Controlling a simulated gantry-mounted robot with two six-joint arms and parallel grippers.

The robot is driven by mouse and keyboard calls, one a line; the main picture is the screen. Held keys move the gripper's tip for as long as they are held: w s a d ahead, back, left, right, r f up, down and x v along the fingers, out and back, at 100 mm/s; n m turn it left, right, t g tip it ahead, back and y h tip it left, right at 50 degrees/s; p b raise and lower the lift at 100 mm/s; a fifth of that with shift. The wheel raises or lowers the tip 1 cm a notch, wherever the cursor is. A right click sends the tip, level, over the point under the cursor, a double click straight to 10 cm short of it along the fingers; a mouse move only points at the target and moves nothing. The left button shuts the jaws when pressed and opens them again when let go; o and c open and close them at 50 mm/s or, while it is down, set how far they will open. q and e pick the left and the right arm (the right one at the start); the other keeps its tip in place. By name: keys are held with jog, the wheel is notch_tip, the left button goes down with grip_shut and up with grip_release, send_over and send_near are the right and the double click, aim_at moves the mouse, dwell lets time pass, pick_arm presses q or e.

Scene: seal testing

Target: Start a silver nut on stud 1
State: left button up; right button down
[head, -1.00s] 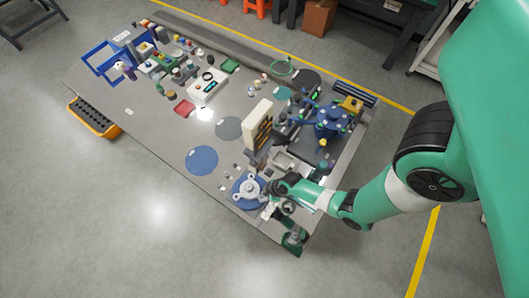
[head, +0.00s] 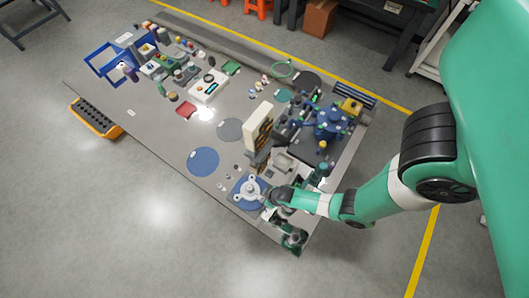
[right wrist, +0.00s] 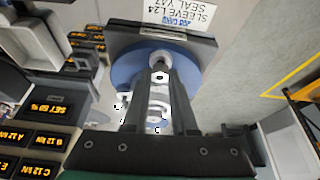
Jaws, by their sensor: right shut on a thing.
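A silver three-armed flange (head: 249,191) sits on a blue plate near the table's front edge in the head view. My right gripper (head: 267,205) is just to its right, low and close to it. In the right wrist view my right gripper (right wrist: 160,78) has its fingers close together on a small silver piece, which looks like the silver nut (right wrist: 161,64). Behind it is a round blue base (right wrist: 128,68), apart or touching I cannot tell. Another silver part (right wrist: 157,108) shows between the fingers. Stud 1 cannot be made out. My left gripper is not in view.
A cream upright unit (head: 258,128) and a blue machine (head: 331,123) stand behind my arm. A blue disc (head: 202,161) lies flat.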

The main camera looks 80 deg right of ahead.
jog(key=shift+a+f+m+h, duration=0.15)
jog(key=shift+m+h, duration=0.15)
jog(key=shift+m, duration=0.5)
jog(key=shift+m+g+b, duration=0.3)
jog(key=shift+m, duration=0.2)
jog(key=shift+m+h+b, duration=0.4)
jog(key=shift+m+b, duration=0.1)
jog(key=shift+m, duration=0.3)
jog(key=c, duration=0.6)
grip_release()
jog(key=shift+g, duration=0.3)
jog(key=shift+c, duration=0.2)
jog(key=shift+w, duration=0.1)
